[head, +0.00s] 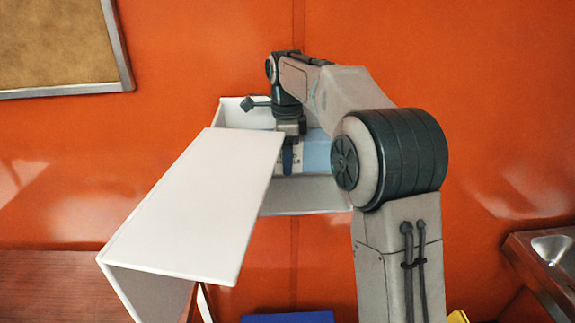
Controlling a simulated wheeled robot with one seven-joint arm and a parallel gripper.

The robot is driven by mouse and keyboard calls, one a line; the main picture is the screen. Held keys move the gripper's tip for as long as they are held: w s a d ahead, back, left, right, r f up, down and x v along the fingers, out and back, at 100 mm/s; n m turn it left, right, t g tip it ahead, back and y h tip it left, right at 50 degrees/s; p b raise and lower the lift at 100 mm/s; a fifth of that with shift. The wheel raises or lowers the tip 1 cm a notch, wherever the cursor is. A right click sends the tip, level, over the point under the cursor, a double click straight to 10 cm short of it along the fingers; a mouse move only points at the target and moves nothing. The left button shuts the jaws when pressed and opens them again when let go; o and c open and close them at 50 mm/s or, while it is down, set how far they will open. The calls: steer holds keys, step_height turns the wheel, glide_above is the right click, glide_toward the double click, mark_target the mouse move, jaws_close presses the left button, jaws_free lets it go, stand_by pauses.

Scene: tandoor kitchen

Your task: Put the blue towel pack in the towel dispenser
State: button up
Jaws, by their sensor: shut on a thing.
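The white towel dispenser (308,196) is on the orange wall, and its cover (195,205) stands open, reaching out toward the lower left. The blue towel pack (317,153) has a pale label with dark lettering and shows within the dispenser's outline. My gripper (288,158) points down there and is shut on the pack. My arm hides the pack's right side and part of the dispenser's right side. I cannot tell whether the pack rests on the dispenser's floor.
A cork board (60,42) hangs at the upper left. A brown surface (45,285) lies at the lower left. A metal sink (552,246) is at the right edge. A blue object (288,318) and a yellow one (457,317) show at the bottom edge.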

steer(key=shift+f, duration=0.75)
steer(key=shift+f+b, duration=0.55)
steer(key=o, duration=1)
